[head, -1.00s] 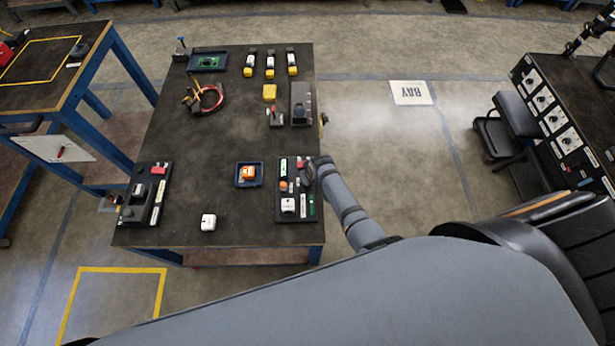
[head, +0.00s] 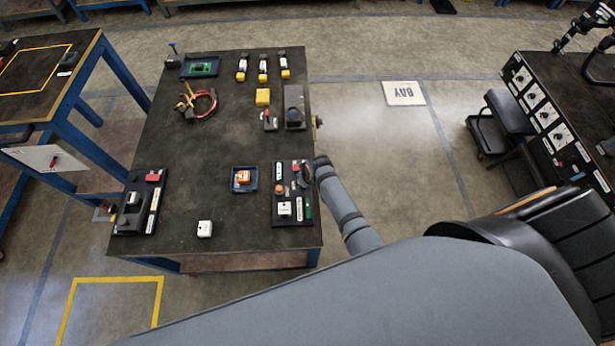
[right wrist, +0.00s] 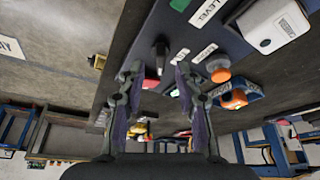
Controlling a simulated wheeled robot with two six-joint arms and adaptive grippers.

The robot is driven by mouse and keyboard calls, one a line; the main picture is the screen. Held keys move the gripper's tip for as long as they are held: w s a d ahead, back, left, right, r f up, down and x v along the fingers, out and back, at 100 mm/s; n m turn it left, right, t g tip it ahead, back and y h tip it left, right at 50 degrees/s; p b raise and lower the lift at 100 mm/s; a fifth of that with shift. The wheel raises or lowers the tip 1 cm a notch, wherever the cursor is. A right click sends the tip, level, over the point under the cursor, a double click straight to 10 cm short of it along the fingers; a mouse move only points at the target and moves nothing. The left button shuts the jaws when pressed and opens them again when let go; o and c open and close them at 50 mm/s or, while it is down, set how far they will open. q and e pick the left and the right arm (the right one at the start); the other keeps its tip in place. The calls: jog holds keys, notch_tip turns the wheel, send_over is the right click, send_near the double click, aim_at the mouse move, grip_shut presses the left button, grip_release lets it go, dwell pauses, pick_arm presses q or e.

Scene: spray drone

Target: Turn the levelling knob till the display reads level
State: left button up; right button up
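The control panel (head: 290,218) lies at the right front corner of the dark table; it also shows in the right wrist view (right wrist: 185,35). A black knob (right wrist: 160,54) stands on it beside small white labels. An orange round knob (right wrist: 220,70) is farther right, near a white box (right wrist: 268,25) and a LEVEL label (right wrist: 206,12). My right gripper (right wrist: 158,72) is open, with its fingers on either side of the black knob, with no clear contact. In the head view it (head: 306,175) is at the panel's right edge. The display's reading is too small to tell. My left gripper is not in view.
A blue tray (head: 235,187) with an orange item sits left of the panel. A grey-black device (head: 294,107) stands beyond. The table's middle is clear.

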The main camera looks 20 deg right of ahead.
jog(key=v, duration=0.9)
jog(key=shift+s+r, duration=0.25)
